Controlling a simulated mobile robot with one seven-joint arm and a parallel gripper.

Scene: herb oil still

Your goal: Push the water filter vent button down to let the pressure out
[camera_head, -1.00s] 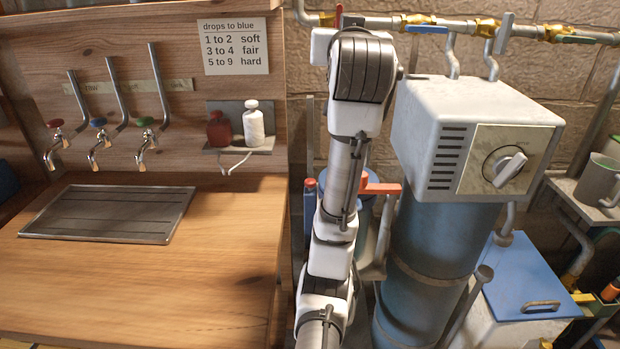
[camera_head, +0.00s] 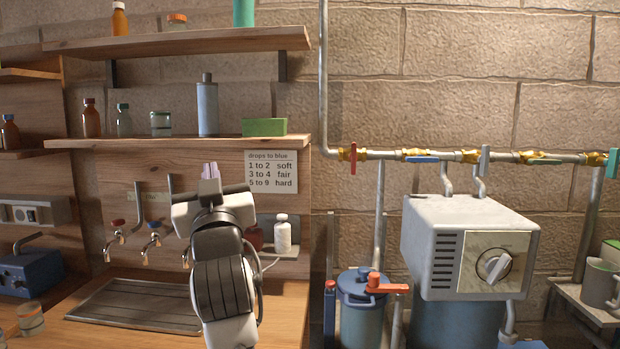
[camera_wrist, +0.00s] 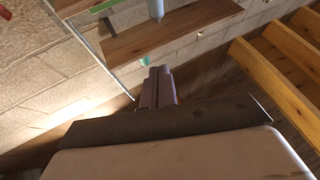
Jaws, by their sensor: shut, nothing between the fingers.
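The water filter (camera_head: 362,318) is a blue cylinder with a darker blue lid, standing low in the head view right of the wooden counter. A small red button (camera_head: 373,279) stands up on its lid, close to a red-orange lever (camera_head: 392,288) that points right. My gripper (camera_head: 209,172) is raised in front of the wooden back panel, well left of the filter and above it, fingers up. Its fingers are together and empty. In the wrist view my gripper (camera_wrist: 158,72) shows shut against shelves and wall; the filter is not visible there.
A white box with a dial (camera_head: 470,250) stands right of the filter. A slim blue tube with a red cap (camera_head: 330,315) is just left of it. A pipe with valves (camera_head: 440,156) runs along the wall above. A shelf (camera_head: 200,143) with bottles is close behind my gripper.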

